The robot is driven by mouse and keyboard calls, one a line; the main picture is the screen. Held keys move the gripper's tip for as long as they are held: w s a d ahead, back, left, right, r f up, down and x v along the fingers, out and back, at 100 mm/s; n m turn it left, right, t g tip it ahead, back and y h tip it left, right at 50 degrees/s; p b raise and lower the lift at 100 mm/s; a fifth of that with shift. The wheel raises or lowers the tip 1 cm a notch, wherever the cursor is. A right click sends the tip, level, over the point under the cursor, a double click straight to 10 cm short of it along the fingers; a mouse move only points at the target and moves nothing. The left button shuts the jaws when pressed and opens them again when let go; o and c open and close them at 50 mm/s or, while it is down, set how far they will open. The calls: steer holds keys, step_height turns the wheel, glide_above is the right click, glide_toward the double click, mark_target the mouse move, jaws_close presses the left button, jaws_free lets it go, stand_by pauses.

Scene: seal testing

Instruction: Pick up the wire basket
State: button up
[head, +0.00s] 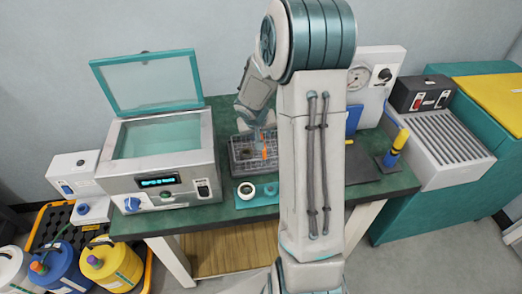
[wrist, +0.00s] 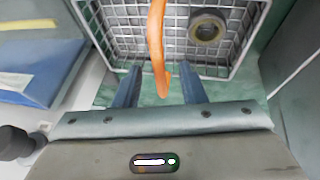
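The wire basket (head: 240,160) stands on the dark green bench top, right of the sealing machine. In the wrist view its pale wire rim (wrist: 98,46) and mesh fill the top. An orange curved strip (wrist: 156,40), which looks like its handle, crosses over the basket; it also shows in the head view (head: 265,151). My gripper (wrist: 160,72) is open, its two blue-grey fingers apart on either side of the orange strip, near the basket's rim. I cannot tell whether they touch it. My arm partly hides the basket's right side in the head view.
The sealing machine (head: 157,188) with a raised lid stands left. A teal holder (head: 257,191) with round parts lies in front of the basket. A gauge unit (head: 378,62) and a ribbed grey machine (head: 440,140) stand right. A dark ring (wrist: 207,27) appears within the basket's outline.

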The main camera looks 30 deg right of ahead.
steer(key=shift+x, duration=2.2)
jaws_close()
steer(key=shift+r, duration=0.1)
step_height(320, 180, up, 10)
steer(key=shift+f+p, duration=0.1)
steer(key=shift+p, duration=0.75)
